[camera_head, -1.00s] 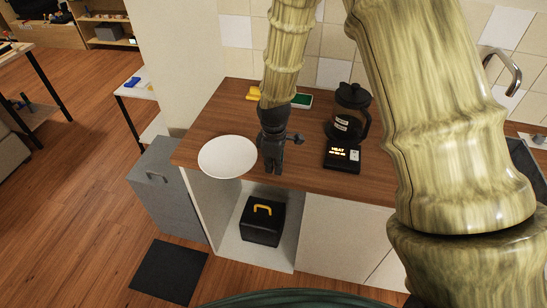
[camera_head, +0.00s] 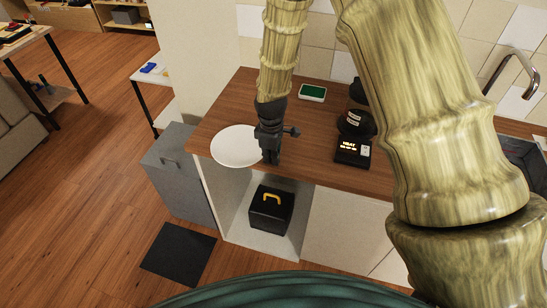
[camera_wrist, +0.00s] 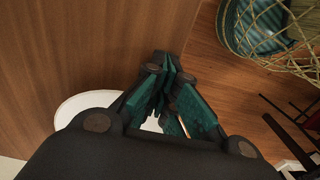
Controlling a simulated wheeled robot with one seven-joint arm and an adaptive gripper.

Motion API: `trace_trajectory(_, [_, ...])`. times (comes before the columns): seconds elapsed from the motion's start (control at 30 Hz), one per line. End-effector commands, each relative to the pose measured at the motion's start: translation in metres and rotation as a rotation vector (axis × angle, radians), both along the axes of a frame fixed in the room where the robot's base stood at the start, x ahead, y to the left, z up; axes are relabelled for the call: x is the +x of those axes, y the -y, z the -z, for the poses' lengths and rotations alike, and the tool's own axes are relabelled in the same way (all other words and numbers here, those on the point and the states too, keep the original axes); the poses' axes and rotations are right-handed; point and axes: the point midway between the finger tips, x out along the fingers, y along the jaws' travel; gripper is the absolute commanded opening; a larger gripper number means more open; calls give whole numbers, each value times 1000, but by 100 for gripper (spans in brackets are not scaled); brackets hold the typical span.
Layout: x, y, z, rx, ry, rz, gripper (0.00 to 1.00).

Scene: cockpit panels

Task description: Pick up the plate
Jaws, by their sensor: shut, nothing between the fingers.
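The white round plate (camera_head: 230,147) lies flat near the left end of the wooden counter, close to its front edge. My gripper (camera_head: 271,161) points down at the plate's right side and covers part of its right rim in the head view. In the wrist view my gripper (camera_wrist: 165,72) has its teal-padded fingers together with nothing held. The plate (camera_wrist: 80,104) shows there behind the gripper, to the left and below the fingertips, mostly hidden by the gripper body. I cannot tell whether the fingers touch the plate.
A green-topped white item (camera_head: 312,92) lies further back. A black toolbox (camera_head: 271,209) sits in the open cabinet below. A grey box (camera_head: 178,181) stands left of the counter.

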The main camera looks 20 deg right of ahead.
Motion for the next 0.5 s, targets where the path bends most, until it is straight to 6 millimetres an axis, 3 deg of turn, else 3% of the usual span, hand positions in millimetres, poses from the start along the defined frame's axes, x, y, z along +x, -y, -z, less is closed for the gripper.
trace_trajectory(0.1, [7, -9, 1, 1, 2, 0, 0])
trace_trajectory(0.5, [4, -5, 0, 1, 1, 1, 0])
